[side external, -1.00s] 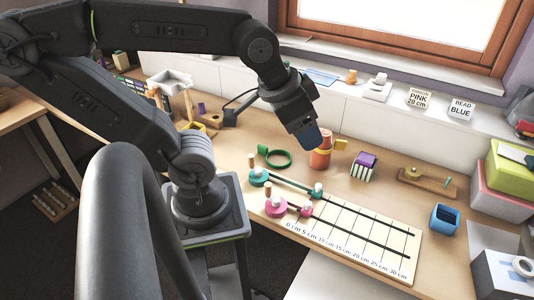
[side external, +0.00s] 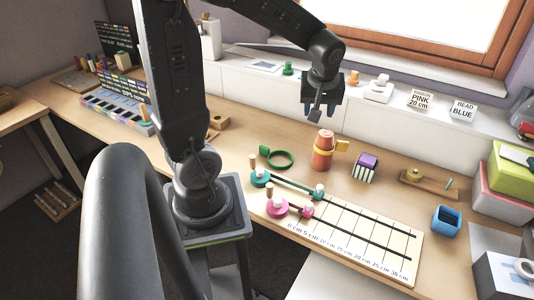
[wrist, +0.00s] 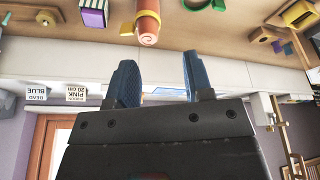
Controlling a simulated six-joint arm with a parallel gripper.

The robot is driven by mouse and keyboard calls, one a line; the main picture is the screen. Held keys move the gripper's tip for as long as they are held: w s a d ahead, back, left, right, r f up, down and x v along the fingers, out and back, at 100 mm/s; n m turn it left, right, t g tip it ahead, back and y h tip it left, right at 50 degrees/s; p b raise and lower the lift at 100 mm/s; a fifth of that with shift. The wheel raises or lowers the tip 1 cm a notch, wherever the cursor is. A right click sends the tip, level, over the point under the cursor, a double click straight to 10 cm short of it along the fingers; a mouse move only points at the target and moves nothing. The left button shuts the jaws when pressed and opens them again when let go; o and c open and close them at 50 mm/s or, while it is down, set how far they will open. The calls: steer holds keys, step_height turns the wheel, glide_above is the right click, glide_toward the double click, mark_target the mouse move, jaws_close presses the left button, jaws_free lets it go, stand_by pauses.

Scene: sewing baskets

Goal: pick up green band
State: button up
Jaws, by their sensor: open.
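The green band (side external: 280,159) is a ring with a small tab, lying flat on the wooden table, left of an orange cylinder (side external: 322,152). In the wrist view, only part of the green band (wrist: 203,4) shows at the top edge, right of the orange cylinder (wrist: 147,22). My gripper (side external: 324,112) is raised beyond the band and to its right, near the white ledge. In the wrist view, my gripper (wrist: 160,78) has its two blue fingers apart, with nothing between them.
A yellow band (side external: 323,152) circles the orange cylinder. Teal (side external: 260,178) and pink (side external: 277,207) spools lie by the measuring board (side external: 350,240), in front of the green band. A striped box (side external: 365,168) stands to the right. Bare table lies left of the green band.

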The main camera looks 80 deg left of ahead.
steer(key=a+f+n+g, duration=0.2)
steer(key=a+f+n, duration=0.35)
steer(key=a, duration=0.25)
steer(key=n+g, duration=0.3)
steer(key=n, duration=0.5)
glide_toward(268, 148)
steer(key=shift+m, duration=0.25)
steer(key=x, duration=0.4)
steer(key=shift+s+f, duration=0.1)
steer(key=shift+f, duration=0.25)
steer(key=shift+x, duration=3.25)
steer(key=shift+c, duration=0.5)
jaws_close()
